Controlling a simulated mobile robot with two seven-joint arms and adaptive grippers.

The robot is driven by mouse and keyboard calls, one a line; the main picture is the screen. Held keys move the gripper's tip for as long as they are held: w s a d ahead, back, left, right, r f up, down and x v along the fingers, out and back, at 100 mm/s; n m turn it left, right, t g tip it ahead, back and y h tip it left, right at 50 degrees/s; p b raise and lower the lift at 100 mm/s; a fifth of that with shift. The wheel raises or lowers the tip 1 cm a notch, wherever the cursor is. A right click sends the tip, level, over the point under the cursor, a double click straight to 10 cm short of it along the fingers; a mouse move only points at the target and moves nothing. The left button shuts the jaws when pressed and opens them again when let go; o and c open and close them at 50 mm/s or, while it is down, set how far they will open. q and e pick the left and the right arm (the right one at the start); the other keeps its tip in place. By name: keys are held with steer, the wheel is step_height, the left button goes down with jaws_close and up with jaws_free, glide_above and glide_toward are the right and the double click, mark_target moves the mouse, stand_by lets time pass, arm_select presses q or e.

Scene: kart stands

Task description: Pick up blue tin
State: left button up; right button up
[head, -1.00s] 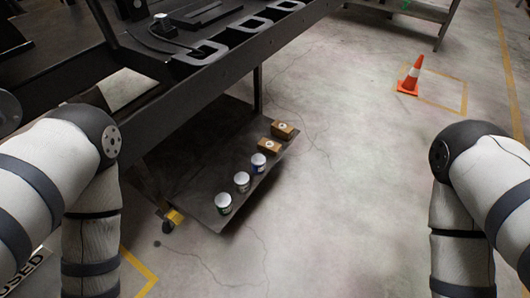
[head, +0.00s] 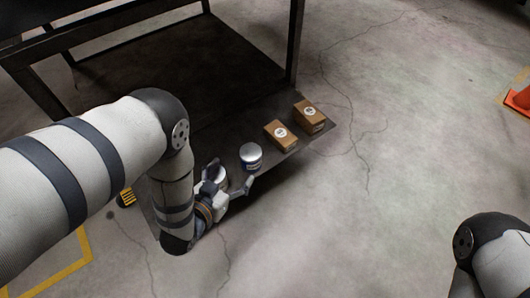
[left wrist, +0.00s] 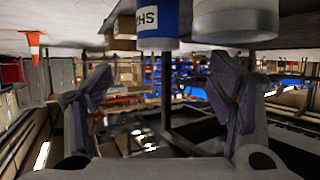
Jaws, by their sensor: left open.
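The blue tin (head: 250,156) stands upright on the low shelf, with a pale lid, just left of the boxes. In the left wrist view, which is upside down, a blue tin with a white label (left wrist: 157,18) shows at the top centre. My left gripper (head: 232,177) is open and empty, close to the tins at the shelf's front edge. Its fingers also show in the left wrist view (left wrist: 160,100). A second tin (head: 217,176) stands behind the fingers, partly hidden by them. I cannot see my right gripper.
The low shelf (head: 181,115) also holds a near cardboard box (head: 281,134) and a farther box (head: 309,117), both right of the blue tin. A table frame (head: 296,45) rises behind. An orange cone (head: 520,100) stands far right. The floor in front is clear.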

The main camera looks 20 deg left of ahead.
mark_target(249, 155)
arm_select(q)
steer(key=b+x, duration=0.5)
steer(key=x, duration=0.6)
steer(key=shift+w+d+f, duration=0.15)
steer(key=shift+w, duration=0.05)
steer(key=shift+w+b, duration=0.3)
steer(key=shift+w, duration=0.05)
arm_select(e)
steer(key=shift+g, duration=0.5)
steer(key=s+f, duration=0.1)
steer(key=f, duration=0.1)
steer(key=s+f, duration=0.1)
steer(key=f, duration=0.1)
steer(key=shift+s+f, duration=0.1)
steer(key=shift+s, duration=0.05)
arm_select(q)
steer(key=c, duration=1.5)
